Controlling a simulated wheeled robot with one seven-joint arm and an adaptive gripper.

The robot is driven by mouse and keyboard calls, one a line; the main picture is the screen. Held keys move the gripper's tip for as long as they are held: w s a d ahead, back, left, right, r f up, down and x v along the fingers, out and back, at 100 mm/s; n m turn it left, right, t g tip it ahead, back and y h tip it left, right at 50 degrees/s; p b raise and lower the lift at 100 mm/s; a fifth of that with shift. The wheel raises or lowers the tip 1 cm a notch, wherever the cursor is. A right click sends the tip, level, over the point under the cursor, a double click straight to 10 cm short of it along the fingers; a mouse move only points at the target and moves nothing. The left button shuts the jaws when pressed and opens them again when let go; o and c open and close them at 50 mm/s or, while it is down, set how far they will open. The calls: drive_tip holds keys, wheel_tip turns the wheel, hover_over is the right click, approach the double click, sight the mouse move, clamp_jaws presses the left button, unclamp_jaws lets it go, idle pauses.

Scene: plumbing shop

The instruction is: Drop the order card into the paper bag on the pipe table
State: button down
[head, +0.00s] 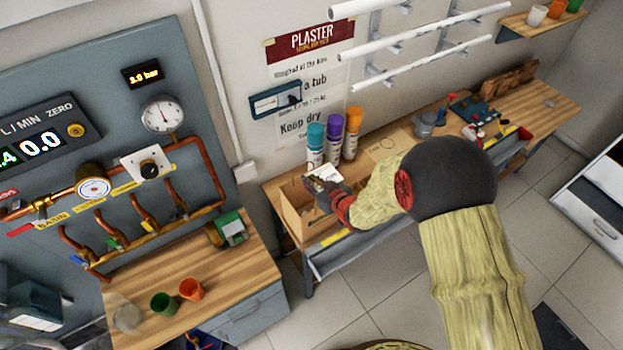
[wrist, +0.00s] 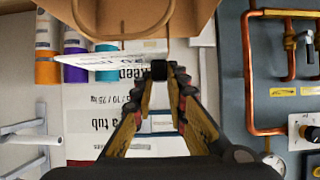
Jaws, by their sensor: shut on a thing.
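The order card (head: 324,172) is a white card held at my fingertips, over the bag's open top in the head view. In the wrist view the card (wrist: 112,62) shows nearly edge-on, sticking out to the left of the fingertips. My gripper (head: 331,188) is shut on it; the closed fingertips also show in the wrist view (wrist: 160,70). The brown paper bag (head: 297,222) stands upright at the left end of the pipe table (head: 385,163). Its wall and a looped handle show at the top of the wrist view (wrist: 185,18). My gripper hides part of the bag's right side.
Teal, purple and orange-capped bottles (head: 334,138) stand just behind the bag. A grey cup (head: 425,124) and tools are farther right on the table. The gauge panel (head: 120,130) and a wooden bench (head: 225,275) with cups are to the left.

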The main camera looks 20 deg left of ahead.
drive_tip(key=c, duration=1.7)
unclamp_jaws()
drive_tip(key=v, duration=1.2)
drive_tip(key=shift+s, duration=0.1)
